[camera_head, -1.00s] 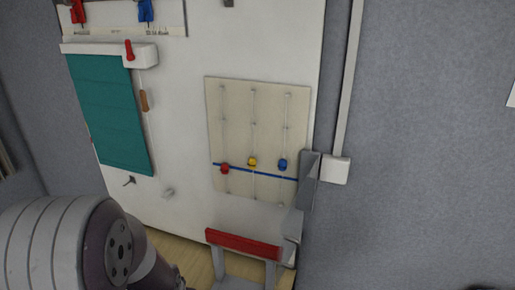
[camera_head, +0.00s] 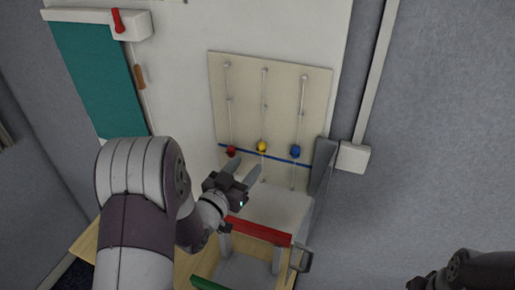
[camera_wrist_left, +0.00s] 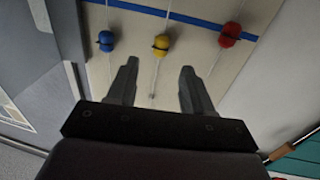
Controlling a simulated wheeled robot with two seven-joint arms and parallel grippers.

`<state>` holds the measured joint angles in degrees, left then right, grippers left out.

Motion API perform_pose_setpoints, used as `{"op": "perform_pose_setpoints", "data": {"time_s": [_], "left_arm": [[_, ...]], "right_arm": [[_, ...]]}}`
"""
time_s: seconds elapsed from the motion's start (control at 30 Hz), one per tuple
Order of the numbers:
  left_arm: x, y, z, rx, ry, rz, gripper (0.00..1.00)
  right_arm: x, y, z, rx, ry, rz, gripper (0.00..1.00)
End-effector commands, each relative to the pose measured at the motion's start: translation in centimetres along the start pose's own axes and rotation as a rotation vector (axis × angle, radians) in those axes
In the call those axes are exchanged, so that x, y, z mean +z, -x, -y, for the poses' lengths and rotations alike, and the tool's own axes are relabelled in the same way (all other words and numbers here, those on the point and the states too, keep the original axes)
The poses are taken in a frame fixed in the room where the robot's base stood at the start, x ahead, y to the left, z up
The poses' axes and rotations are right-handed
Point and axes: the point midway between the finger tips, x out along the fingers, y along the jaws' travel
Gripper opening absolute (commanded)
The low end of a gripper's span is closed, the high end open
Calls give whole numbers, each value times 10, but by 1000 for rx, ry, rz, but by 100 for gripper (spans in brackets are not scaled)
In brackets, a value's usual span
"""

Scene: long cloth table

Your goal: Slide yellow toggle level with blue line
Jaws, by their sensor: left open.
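The yellow toggle (camera_head: 262,146) sits on the middle cord of a beige board (camera_head: 282,110), a little above the blue line (camera_head: 273,158) in the head view. In the left wrist view, which is upside down, the yellow toggle (camera_wrist_left: 161,43) is apart from the blue line (camera_wrist_left: 150,11). My left gripper (camera_head: 245,166) is open and empty, just below the toggle, with its fingers pointing at the board. In the wrist view the toggle lies just beyond the gap between the fingertips (camera_wrist_left: 159,68). Part of my dark right arm end (camera_head: 465,270) shows at bottom right; its fingers are unclear.
A red toggle (camera_head: 231,151) sits at the blue line, left of the yellow one. A blue toggle (camera_head: 295,152) sits above the line, to the right. Below are a red-edged bar (camera_head: 258,232) and a grey upright panel (camera_head: 322,168) beside the board.

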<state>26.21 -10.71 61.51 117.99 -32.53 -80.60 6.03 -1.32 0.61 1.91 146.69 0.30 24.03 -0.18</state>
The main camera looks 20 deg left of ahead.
Motion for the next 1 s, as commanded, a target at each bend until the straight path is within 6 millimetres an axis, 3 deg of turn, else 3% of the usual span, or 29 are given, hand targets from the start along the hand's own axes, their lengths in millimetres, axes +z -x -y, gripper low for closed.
{"op": "perform_pose_setpoints", "data": {"time_s": [0.1, 0.3, 0.7, 0.73, 0.87, 0.9, 1.0], "left_arm": [[-4, -26, -1, 3, 1, 2, 51], [-2, -56, 0, 0, 0, 2, 51], [0, -66, 0, -1, 0, 1, 51], [0, -66, 0, -1, 0, 1, 48], [0, -66, 0, -1, 0, 2, 5], [0, -66, 0, -2, 0, 2, 0], [0, -66, 0, -1, 0, 2, 0]], "right_arm": [[-2, 14, 0, 0, 0, 0, 43], [-3, 23, 0, 0, 0, 0, 43], [-3, 24, 0, 0, 0, 0, 43], [-3, 24, 0, 0, 0, 0, 43], [-3, 24, 0, 0, 0, 0, 43], [-3, 24, 0, 0, 0, 0, 43], [-3, 24, 0, 0, 0, 0, 43]]}}
